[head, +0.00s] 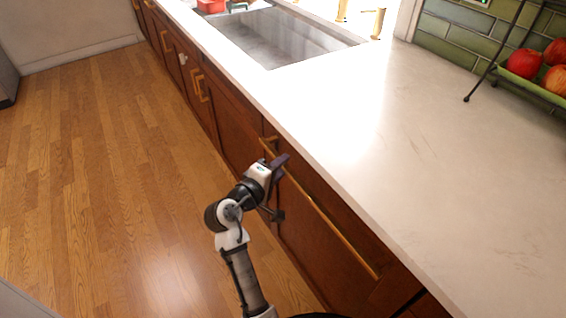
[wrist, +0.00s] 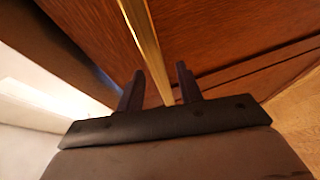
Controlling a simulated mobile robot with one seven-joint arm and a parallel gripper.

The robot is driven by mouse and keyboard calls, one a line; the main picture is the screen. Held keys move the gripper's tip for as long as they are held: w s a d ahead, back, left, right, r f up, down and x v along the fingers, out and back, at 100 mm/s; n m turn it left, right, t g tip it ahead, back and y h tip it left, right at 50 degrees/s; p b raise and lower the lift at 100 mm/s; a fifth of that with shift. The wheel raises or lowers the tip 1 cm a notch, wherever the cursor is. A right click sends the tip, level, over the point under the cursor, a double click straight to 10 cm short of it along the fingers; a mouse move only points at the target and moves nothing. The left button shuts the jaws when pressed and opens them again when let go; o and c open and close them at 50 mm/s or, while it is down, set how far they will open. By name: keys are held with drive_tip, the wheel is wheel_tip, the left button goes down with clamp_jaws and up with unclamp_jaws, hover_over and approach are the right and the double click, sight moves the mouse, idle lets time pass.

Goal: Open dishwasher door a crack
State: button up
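The dishwasher door (head: 310,232) is a dark brown wooden panel below the white counter, and it looks shut. Its long gold bar handle (head: 335,232) runs along the upper part of the panel. My gripper (head: 279,188) is at the far end of this handle. In the wrist view my gripper (wrist: 160,76) is open, with one dark finger on each side of the gold handle (wrist: 146,40). The bar passes between the fingers with gaps showing beside it. The door face (wrist: 225,35) also shows there. Contact with the bar cannot be told.
The white countertop (head: 420,150) overhangs the cabinets close to my gripper. A sink (head: 275,35) is set in it farther back. A rack with red apples (head: 524,63) stands at the right. More cabinets with gold handles (head: 201,88) continue beyond. The wooden floor (head: 95,170) at left is clear.

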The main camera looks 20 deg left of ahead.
drive_tip(key=shift+x, duration=0.85)
drive_tip(key=shift+c, duration=0.5)
clamp_jaws()
